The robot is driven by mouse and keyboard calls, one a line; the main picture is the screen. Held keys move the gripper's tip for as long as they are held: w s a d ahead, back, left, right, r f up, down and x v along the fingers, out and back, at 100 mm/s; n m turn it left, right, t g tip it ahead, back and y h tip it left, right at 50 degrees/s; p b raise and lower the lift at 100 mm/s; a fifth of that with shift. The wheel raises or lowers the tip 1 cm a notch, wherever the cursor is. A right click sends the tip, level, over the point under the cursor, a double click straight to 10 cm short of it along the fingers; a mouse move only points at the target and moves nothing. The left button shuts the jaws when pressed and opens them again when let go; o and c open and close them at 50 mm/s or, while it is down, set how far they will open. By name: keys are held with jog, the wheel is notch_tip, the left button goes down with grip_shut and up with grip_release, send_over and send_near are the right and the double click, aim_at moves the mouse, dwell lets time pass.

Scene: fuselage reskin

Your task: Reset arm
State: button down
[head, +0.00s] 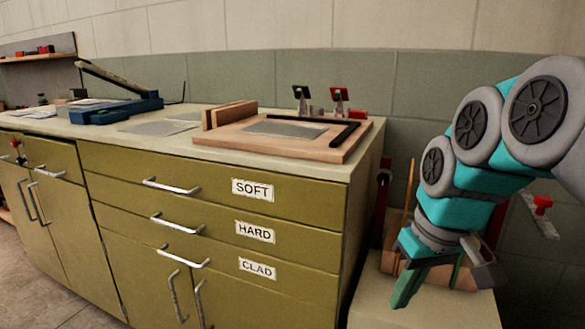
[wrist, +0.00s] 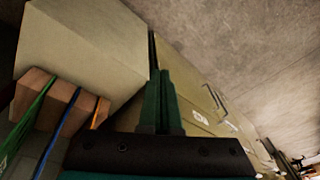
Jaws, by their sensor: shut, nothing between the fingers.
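My gripper (head: 402,298) hangs at the right of the head view, fingers pointing down, in front of the low pale stand and to the right of the cabinet. In the wrist view the two dark green fingers (wrist: 160,75) lie side by side, shut with nothing between them. The arm is folded, its teal links and grey round joints filling the right side of the head view.
The olive cabinet (head: 215,225) has drawers labelled SOFT, HARD and CLAD, all shut. A wooden board (head: 340,150) with a grey sheet (head: 285,129) lies on its top, near a blue tool (head: 115,110). The pale stand (head: 425,312) carries a wooden holder (wrist: 62,100) with coloured strips.

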jog(key=s+a+f+m+g+h, duration=0.1)
jog(key=s+f+m+g, duration=0.1)
jog(key=s+f, duration=1.5)
jog(key=shift+a+m+g+h, duration=0.3)
jog(key=shift+m+g, duration=0.1)
jog(key=shift+g, duration=0.4)
jog(key=shift+f, duration=0.1)
